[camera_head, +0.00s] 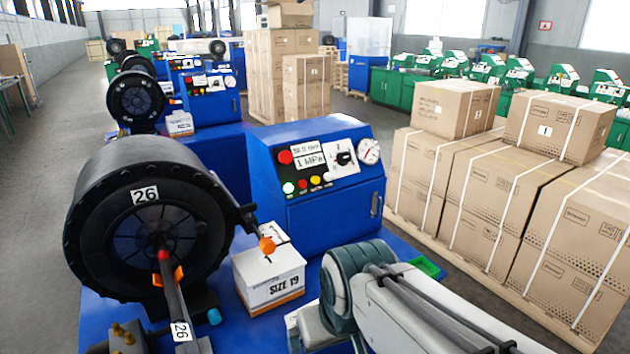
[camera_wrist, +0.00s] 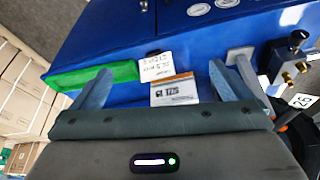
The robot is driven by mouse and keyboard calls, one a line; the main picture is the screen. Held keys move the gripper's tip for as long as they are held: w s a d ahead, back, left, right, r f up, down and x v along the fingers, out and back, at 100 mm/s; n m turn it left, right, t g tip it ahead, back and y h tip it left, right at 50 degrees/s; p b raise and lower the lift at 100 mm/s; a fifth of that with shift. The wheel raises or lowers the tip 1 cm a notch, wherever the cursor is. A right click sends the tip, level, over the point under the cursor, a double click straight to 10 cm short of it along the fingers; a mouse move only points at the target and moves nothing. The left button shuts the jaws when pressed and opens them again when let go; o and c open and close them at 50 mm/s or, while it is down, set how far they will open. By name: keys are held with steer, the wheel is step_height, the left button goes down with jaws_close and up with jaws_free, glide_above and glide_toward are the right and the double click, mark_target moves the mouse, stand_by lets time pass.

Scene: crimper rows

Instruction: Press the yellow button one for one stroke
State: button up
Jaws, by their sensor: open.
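The yellow button (camera_head: 315,181) is on the front panel of a blue control box (camera_head: 318,165) in the head view. It sits in a row between a small red button (camera_head: 302,184) and a pale one at its right. A green-lit button (camera_head: 289,187) is at the left end. My gripper (camera_wrist: 160,78) shows in the wrist view with its two fingers wide apart and nothing between them. It points over the blue bench, and the yellow button cannot be made out in that view. In the head view my arm is low in front, apart from the panel.
A large black crimper (camera_head: 145,215) marked 26 stands left of the box. A white carton (camera_head: 268,275) labelled SIZE 19 stands before the panel. A green tray (camera_wrist: 95,76) lies on the bench. Strapped cartons (camera_head: 500,195) fill the right side.

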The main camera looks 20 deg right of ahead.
jaws_close()
stand_by(1.6)
